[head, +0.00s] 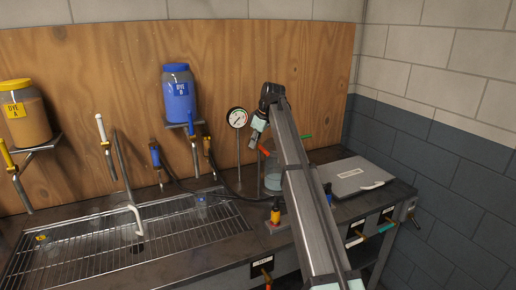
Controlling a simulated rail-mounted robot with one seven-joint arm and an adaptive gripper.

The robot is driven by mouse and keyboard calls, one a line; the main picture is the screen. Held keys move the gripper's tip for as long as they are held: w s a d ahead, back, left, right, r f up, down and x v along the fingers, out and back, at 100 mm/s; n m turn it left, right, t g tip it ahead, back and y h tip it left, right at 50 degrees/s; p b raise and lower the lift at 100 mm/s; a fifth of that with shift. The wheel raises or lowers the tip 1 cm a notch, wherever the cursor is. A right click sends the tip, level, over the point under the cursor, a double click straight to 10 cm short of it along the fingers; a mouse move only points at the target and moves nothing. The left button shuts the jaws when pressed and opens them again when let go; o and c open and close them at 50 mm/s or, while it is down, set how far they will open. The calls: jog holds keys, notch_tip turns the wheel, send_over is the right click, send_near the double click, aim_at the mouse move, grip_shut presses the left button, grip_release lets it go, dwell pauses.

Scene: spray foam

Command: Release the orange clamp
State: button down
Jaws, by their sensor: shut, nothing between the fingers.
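A small orange-red part (264,150), likely the orange clamp, shows at the upper left of a clear vessel (272,178) on the right part of the counter. My gripper (254,138) is shut and empty. In the picture it appears just above and left of the orange-red part; I cannot tell whether they touch. My arm crosses in front of the vessel and hides its right side. A green part (306,136) shows just right of my arm at a similar height.
A pressure gauge (237,118) stands on a post just left of my gripper. A yellow-orange handle (275,213) stands at the counter's front. A grey lidded box (357,178) lies right. The blue dye jar (178,95) and sink grate (100,246) are left.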

notch_tip(320, 180, up, 7)
jog(key=w+d+b, duration=0.1)
jog(key=d, duration=0.1)
jog(key=shift+w+d+r+b, duration=0.15)
jog(key=shift+d+r+b, duration=0.05)
jog(key=shift+d+b, duration=0.1)
jog(key=shift+f, duration=0.1)
